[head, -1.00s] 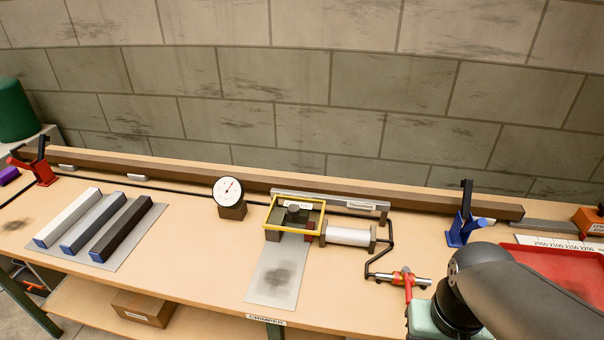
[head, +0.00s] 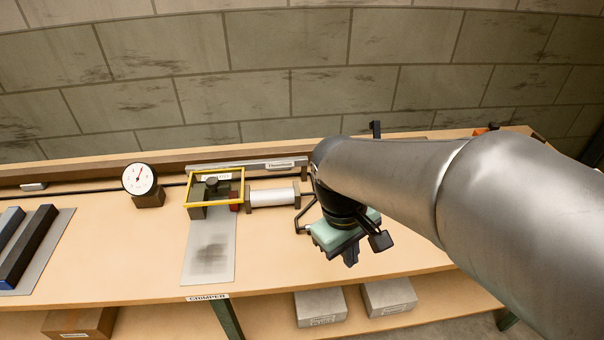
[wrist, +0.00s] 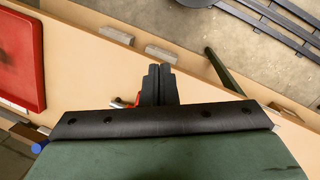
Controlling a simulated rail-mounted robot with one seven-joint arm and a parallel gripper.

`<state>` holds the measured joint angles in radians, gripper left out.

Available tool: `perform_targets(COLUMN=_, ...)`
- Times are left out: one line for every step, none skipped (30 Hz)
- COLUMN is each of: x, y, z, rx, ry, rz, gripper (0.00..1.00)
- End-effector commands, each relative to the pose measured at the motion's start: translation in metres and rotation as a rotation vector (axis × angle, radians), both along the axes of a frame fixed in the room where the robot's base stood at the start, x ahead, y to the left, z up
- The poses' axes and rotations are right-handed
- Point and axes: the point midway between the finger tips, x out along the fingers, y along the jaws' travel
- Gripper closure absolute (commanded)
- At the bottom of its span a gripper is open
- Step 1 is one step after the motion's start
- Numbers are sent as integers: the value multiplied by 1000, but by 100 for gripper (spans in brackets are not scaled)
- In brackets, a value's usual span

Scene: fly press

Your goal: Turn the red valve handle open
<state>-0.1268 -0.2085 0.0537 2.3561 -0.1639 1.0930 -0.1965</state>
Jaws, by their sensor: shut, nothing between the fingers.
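The red valve handle (wrist: 137,100) shows only as a small red piece beside my fingers in the wrist view, with a bit of silver pipe fitting (wrist: 117,103) to its left. My gripper body hides the rest of it. In the head view the valve is hidden behind my arm and gripper. My gripper (wrist: 159,72) is shut and empty, its dark fingers close together over the bench near the valve. In the head view my gripper (head: 350,258) points down over the bench. I cannot tell whether the fingers touch the handle.
The dark pipe (head: 303,212) runs from the pale cylinder (head: 271,197) toward my gripper. The yellow-framed crimper (head: 213,187) and the dial gauge (head: 139,180) stand further left. A red tray (wrist: 20,60) lies nearby. Grey blocks (head: 321,307) sit on the lower shelf.

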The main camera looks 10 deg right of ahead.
Motion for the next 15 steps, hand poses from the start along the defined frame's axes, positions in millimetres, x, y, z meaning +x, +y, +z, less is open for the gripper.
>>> perform_targets(x=18, y=11, z=-7, rx=-50, ry=52, rz=137, gripper=100)
perform_targets(x=27, y=17, z=-8, rx=-82, ry=82, rz=216, gripper=100)
perform_targets(x=40, y=26, z=-8, rx=-123, ry=122, rz=319, gripper=100)
perform_targets(x=49, y=33, z=-9, rx=-154, ry=150, rz=394, gripper=100)
perform_targets(x=58, y=40, z=-10, rx=-183, ry=179, rz=465, gripper=100)
perform_targets(x=69, y=50, z=-11, rx=-222, ry=216, rz=555, gripper=100)
perform_targets(x=77, y=58, z=-12, rx=-250, ry=242, rz=617, gripper=100)
perform_targets(x=84, y=66, z=-13, rx=-277, ry=267, rz=675, gripper=100)
perform_targets(x=93, y=76, z=-14, rx=-310, ry=298, rz=746, gripper=100)
perform_targets(x=99, y=83, z=-15, rx=-333, ry=319, rz=794, gripper=100)
perform_targets(x=104, y=90, z=-16, rx=-354, ry=339, rz=835, gripper=100)
perform_targets(x=110, y=98, z=-17, rx=-378, ry=361, rz=884, gripper=100)
perform_targets(x=114, y=103, z=-18, rx=-394, ry=378, rz=915, gripper=100)
perform_targets(x=117, y=108, z=-19, rx=-408, ry=389, rz=942, gripper=100)
perform_targets(x=121, y=114, z=-19, rx=-423, ry=405, rz=971, gripper=100)
